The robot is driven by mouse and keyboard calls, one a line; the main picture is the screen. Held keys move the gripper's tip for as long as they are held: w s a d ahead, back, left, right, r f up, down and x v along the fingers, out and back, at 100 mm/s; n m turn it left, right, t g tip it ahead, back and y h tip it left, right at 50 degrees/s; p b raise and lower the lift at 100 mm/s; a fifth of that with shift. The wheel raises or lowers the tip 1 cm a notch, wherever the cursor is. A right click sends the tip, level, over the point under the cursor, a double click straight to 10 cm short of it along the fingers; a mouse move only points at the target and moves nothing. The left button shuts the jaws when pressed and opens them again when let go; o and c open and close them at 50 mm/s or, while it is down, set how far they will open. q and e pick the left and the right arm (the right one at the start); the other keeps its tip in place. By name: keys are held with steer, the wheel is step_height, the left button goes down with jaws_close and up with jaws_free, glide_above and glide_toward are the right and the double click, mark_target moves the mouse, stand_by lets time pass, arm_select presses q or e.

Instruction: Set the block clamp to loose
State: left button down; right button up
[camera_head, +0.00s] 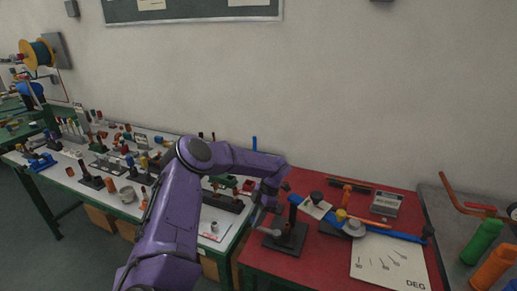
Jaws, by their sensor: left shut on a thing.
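A black block-like stand (288,240), which I take to be the block clamp, sits at the front left of the red table top. A dark upright post rises from its base, with blue near its top. My left gripper (266,217) is at the left side of this stand, pointing down. It is shut on a small part there, apparently the clamp's handle, which is mostly hidden by the fingers. I cannot tell the clamp's setting from this view. My right gripper is not in view.
Right of the stand lie a blue bar (392,234), a white sheet marked DEG (388,264) and a grey box (386,203) on the red table (262,262). A crowded bench (60,178) stands left.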

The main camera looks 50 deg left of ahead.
arm_select(q)
steer(key=shift+w+r, duration=0.1)
steer(key=c, duration=0.8)
jaws_free()
steer(key=b+v, duration=0.2)
steer(key=v, duration=0.8)
steer(key=shift+w+r, duration=0.1)
steer(key=shift+r, duration=0.15)
